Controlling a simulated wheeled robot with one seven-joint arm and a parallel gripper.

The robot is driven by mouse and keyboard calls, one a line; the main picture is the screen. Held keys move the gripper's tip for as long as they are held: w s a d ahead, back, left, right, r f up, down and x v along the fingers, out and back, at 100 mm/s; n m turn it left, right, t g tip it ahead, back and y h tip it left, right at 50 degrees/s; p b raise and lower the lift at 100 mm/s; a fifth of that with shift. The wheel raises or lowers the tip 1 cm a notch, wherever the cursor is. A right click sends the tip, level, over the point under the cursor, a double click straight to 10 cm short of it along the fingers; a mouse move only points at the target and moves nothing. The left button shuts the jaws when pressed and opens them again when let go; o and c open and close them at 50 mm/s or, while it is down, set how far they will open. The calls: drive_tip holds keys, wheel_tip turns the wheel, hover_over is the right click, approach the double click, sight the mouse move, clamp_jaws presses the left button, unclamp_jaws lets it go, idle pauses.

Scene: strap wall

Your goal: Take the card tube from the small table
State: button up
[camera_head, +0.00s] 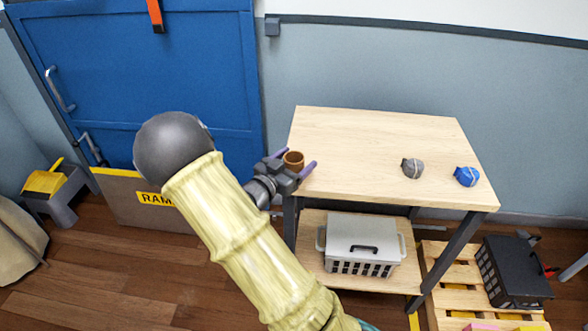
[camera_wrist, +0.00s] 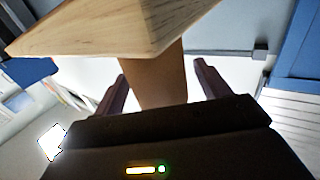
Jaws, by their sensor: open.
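The card tube (camera_head: 293,158) is a short brown cylinder with an open top, at the left edge of the small table (camera_head: 370,140), which has a pale wood top. My gripper (camera_head: 292,161) reaches it from the lower left, with one purple finger on either side. In the wrist view the tube (camera_wrist: 158,88) stands between the two fingers, with a visible gap on each side. The gripper is open and not closed on it. The tube's lower part is hidden by my gripper in the head view.
A grey strap bundle (camera_head: 412,168) and a blue one (camera_head: 467,176) lie at the right of the tabletop. A lidded light-grey basket (camera_head: 362,245) sits on the lower shelf. A pallet (camera_head: 455,264) with a black crate (camera_head: 515,272) stands at the right. The tabletop's middle is clear.

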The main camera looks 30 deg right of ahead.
drive_tip(key=shift+w+d, duration=0.25)
drive_tip(key=shift+d, duration=0.2)
drive_tip(key=shift+a, duration=0.1)
drive_tip(key=shift+s, duration=0.1)
drive_tip(key=c, duration=1)
drive_tip(key=shift+c, duration=0.2)
drive_tip(key=shift+r, duration=0.1)
wheel_tip(320, 180, up, 10)
drive_tip(key=p, duration=0.2)
drive_tip(key=shift+p, duration=0.3)
